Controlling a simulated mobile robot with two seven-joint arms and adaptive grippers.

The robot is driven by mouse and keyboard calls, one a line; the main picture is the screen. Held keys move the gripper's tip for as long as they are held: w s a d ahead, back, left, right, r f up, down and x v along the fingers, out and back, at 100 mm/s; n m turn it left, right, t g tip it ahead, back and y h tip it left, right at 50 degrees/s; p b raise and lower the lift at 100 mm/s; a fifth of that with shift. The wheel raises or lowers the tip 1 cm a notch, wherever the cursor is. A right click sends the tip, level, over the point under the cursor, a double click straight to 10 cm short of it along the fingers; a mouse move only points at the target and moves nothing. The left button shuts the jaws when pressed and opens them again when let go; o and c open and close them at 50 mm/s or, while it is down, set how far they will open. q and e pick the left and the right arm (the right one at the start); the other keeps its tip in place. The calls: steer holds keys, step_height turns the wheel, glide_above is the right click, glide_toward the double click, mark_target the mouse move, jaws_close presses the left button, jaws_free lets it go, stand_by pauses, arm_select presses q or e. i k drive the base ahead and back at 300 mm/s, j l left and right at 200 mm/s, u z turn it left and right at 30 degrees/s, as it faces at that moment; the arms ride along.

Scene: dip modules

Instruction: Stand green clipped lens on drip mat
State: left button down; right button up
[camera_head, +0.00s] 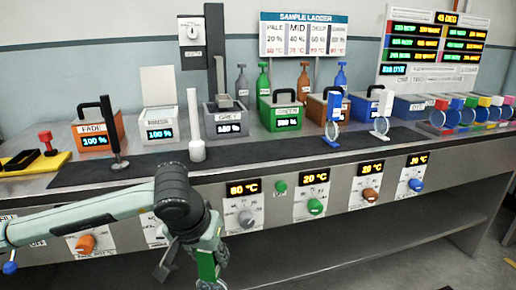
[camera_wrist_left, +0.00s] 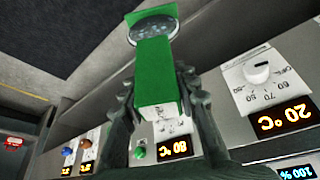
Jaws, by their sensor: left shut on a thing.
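My left gripper (camera_head: 190,268) hangs low in front of the counter's front panel. It is shut on the green clipped lens (camera_head: 208,266), whose lower part runs to the picture's bottom edge. In the left wrist view, the fingers (camera_wrist_left: 158,110) grip the sides of the green clip (camera_wrist_left: 155,72). The round lens (camera_wrist_left: 155,27) shows beyond the clip, clear of the fingers. The drip mat appears to be the long dark strip (camera_head: 262,152) along the counter top, above and behind the gripper. My right gripper is not in view.
On the strip stand a black clip (camera_head: 112,135), a white post (camera_head: 195,125), a blue clipped lens (camera_head: 333,122) and a white clipped lens (camera_head: 382,115). Labelled baths, including a green one (camera_head: 281,115), stand behind. Knobs project from the front panel. The strip's middle is clear.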

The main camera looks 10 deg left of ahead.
mark_target(249, 153)
steer(key=i+l+u, duration=0.6)
steer(key=l+u, duration=0.3)
steer(key=l, duration=0.2)
steer(key=i, duration=0.05)
